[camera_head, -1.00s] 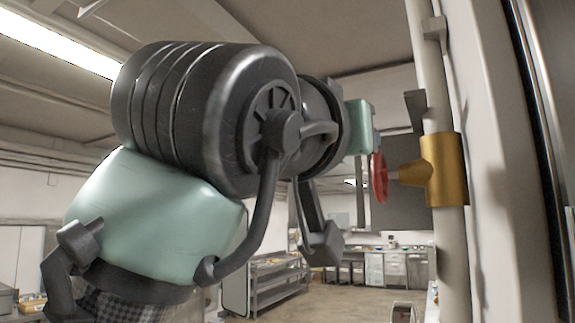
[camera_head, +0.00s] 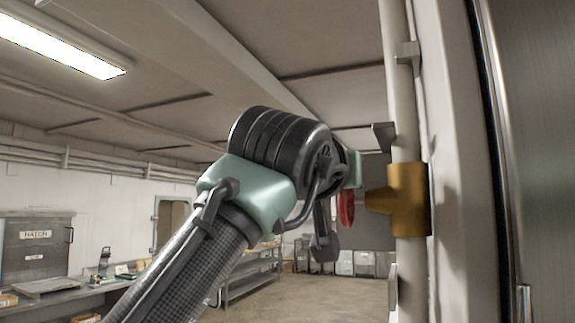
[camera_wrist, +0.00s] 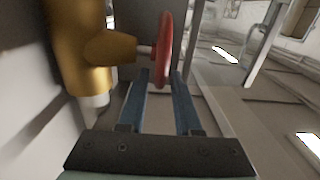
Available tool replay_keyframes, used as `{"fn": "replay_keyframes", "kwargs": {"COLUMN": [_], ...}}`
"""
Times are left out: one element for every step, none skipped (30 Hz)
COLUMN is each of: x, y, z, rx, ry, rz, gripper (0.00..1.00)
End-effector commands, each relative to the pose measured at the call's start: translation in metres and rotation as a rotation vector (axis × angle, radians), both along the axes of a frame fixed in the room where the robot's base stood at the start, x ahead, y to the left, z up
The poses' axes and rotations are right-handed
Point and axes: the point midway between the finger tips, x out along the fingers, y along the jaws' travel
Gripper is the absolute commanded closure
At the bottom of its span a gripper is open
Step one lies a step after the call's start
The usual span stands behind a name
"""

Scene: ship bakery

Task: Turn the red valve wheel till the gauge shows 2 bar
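The red valve wheel (camera_head: 346,208) shows edge-on beside a brass valve body (camera_head: 408,200) on an upright pipe; my arm partly hides it in the head view. In the wrist view the wheel (camera_wrist: 164,50) is upright on its short stem, right of the brass body (camera_wrist: 85,50). My gripper (camera_wrist: 161,78) has its two blue fingers apart, with the wheel's near rim between the fingertips. I cannot tell whether either finger touches the rim. In the head view my wrist hides the fingers. No gauge face can be made out in either view.
The pale pipe (camera_head: 405,110) with brackets runs up the wall just right of the wheel. A dark shiny panel (camera_head: 535,150) stands at far right. A counter (camera_head: 60,303) and a hatch (camera_head: 38,248) are at the left. The floor behind is open.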

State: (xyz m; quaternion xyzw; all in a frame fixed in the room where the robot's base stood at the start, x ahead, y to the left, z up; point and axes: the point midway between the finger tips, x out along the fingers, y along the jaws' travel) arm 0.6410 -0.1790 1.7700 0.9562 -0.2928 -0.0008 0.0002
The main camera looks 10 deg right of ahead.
Motion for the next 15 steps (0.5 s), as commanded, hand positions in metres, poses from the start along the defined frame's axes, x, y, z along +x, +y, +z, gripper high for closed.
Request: {"fn": "replay_keyframes", "kwargs": {"x": [0.0051,0.0075,0.0098,0.0112,0.0124,0.0137,0.0143,0.0147,0.0149,0.015,0.0149,0.0149,0.0147,0.0148,0.0147], "y": [-0.0032,-0.0048,-0.0066,-0.0077,-0.0085,-0.0092,-0.0097,-0.0099,-0.0101,-0.01,-0.0101,-0.0099,-0.01,-0.0099,-0.0099], "z": [0.0031,0.0024,0.0021,0.0019,0.0015,0.0008,0.0003,0.0,-0.0004,-0.0005,-0.0006,-0.0007,-0.0006,-0.0006,-0.0005], "rx": [0.0,0.0,0.001,0.0,-0.001,-0.001,0.0,0.0,0.0,0.0,0.0,0.0,0.0,0.0,0.0], "ry": [0.001,0.001,0.001,0.0,-0.001,-0.001,0.0,0.0,0.0,-0.001,-0.001,-0.001,-0.001,-0.001,-0.001], "rz": [0.0,0.0,0.0,0.0,0.0,0.0,0.0,0.0,0.0,0.0,0.0,0.0,0.0,0.0,0.0], "gripper": [0.68,0.68,0.68,0.68,0.68,0.68,0.68,0.68,0.68,0.68,0.68,0.68,0.68,0.68,0.71]}}
